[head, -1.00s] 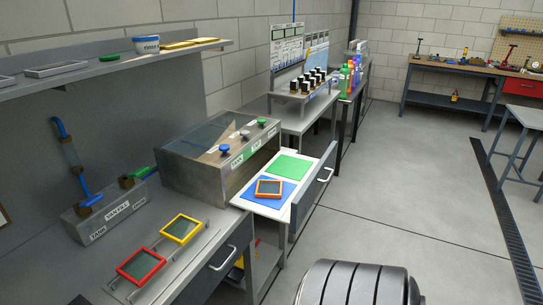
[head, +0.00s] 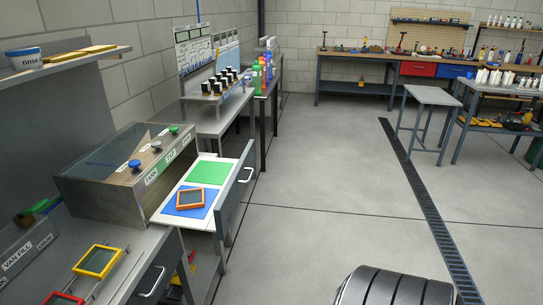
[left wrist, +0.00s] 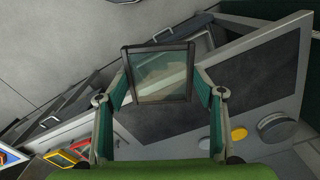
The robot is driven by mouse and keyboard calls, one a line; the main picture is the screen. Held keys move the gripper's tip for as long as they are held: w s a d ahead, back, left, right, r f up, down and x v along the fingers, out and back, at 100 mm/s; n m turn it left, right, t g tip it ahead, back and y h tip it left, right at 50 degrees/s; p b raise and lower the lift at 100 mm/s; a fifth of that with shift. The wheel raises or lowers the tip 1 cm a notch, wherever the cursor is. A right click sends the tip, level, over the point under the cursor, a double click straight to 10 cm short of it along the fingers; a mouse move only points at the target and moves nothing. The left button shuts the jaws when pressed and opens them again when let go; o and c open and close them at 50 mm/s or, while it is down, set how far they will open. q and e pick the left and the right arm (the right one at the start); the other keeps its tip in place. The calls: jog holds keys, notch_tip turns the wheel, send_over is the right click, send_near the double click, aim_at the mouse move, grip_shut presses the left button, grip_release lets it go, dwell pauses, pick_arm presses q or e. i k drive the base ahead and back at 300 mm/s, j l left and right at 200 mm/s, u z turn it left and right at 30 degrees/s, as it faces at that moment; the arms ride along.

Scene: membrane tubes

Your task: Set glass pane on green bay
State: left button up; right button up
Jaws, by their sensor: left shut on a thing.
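My left gripper (left wrist: 160,88) shows in the left wrist view, its two fingers closed on the side edges of a dark-framed glass pane (left wrist: 160,72). The pane is see-through and held out in front of the gripper. In the head view, the green bay (head: 208,172) is a bare green square on a white pull-out drawer (head: 226,158). Beside it, nearer me, is a blue bay (head: 174,208), with an orange-framed pane (head: 191,198) lying on it. Neither gripper shows in the head view.
A metal box with a glass lid (head: 110,163) and coloured knobs stands left of the drawer. A yellow frame (head: 97,261) and a red frame (head: 65,299) lie on the near bench. The floor right of the drawer (head: 310,220) is clear.

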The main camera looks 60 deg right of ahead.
aim_at(210, 172)
jog(key=z, duration=0.45)
jog(key=i+l+z, duration=0.1)
jog(key=z, duration=0.3)
jog(key=i+z, duration=0.1)
jog(key=z, duration=0.35)
jog(key=i+z, duration=0.1)
jog(key=z, duration=0.35)
